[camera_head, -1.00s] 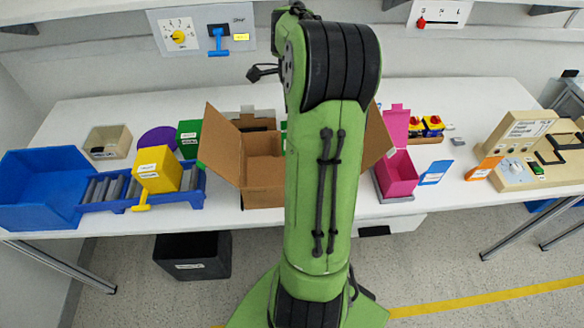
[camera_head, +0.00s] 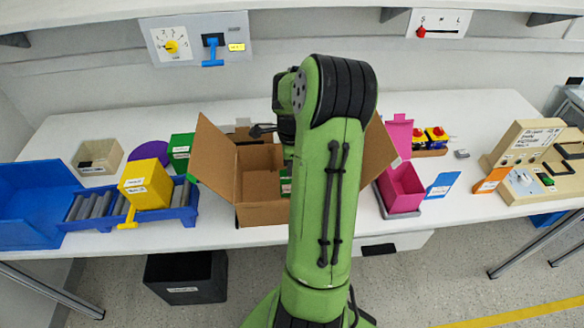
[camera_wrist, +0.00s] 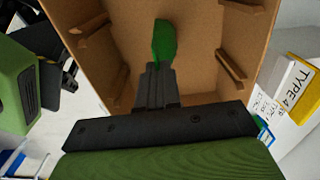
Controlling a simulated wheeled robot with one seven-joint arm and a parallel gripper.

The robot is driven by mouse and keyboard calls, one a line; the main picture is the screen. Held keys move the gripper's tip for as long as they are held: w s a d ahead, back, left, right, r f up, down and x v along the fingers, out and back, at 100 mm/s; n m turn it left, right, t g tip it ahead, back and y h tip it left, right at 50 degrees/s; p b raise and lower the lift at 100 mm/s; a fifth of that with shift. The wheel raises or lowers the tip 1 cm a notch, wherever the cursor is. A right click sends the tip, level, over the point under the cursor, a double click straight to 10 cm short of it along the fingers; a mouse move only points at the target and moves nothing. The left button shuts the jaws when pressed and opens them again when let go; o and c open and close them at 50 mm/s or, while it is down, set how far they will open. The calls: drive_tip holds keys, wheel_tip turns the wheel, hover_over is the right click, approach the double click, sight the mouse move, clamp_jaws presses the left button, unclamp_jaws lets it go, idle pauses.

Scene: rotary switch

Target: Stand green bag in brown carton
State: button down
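The brown carton (camera_head: 262,214) stands open on the table with its flaps spread, partly hidden behind my arm. In the wrist view, its inner wall (camera_wrist: 105,30) surrounds my gripper (camera_wrist: 158,68), which points down into it. The gripper's fingers are close together, with the narrow green bag (camera_wrist: 163,42) at their tips. A small part of the green bag (camera_head: 285,186) also shows inside the carton in the head view, beside my arm. The gripper itself is hidden there. I cannot tell whether the bag touches the carton floor.
A yellow box (camera_head: 145,186) sits on the blue roller tray at left, beside a blue bin (camera_head: 30,205). A green box (camera_head: 180,147) stands left of the carton. A pink box (camera_head: 402,190) is close at right. The carton's side flaps stick out near my arm.

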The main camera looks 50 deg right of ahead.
drive_tip(key=shift+f, duration=0.1)
drive_tip(key=c, duration=1.3)
unclamp_jaws()
drive_tip(key=shift+c, duration=0.2)
